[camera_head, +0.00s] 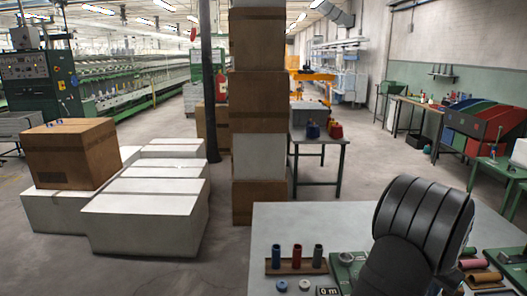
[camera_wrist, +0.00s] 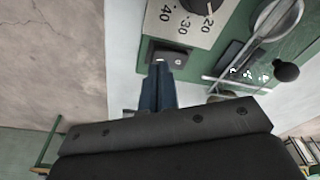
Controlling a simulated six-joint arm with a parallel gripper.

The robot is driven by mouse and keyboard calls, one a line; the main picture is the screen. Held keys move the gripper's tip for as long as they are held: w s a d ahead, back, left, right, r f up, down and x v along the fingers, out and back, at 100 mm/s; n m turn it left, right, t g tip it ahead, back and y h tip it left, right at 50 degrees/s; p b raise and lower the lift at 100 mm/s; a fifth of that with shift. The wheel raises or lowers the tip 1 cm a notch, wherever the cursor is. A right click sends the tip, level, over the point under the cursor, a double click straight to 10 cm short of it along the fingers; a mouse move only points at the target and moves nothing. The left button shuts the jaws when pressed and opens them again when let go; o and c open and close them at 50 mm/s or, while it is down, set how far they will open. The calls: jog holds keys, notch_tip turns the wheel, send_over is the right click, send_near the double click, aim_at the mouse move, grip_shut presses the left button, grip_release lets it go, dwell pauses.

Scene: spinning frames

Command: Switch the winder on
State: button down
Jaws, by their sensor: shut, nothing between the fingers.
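In the wrist view the winder is a green machine (camera_wrist: 228,52) with a pale dial plate (camera_wrist: 165,17) marked 20, 30 and 40. A dark rocker switch (camera_wrist: 177,58) sits on the green base just below the dial plate. My gripper (camera_wrist: 160,70) is shut and empty, with its blue fingertips right at the left part of the switch. I cannot tell whether they touch it, and they hide part of it. In the head view the winder's green base (camera_head: 344,272) shows only in part behind my arm, and my gripper is hidden there.
A metal crank-like part (camera_wrist: 275,20) and a black ball knob (camera_wrist: 286,71) stand right of the switch. Stacked boxes (camera_head: 258,100) stand behind.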

jog(key=shift+f, duration=0.6)
jog(key=shift+r, duration=3.55)
jog(key=shift+f, duration=0.1)
notch_tip(320, 180, down, 7)
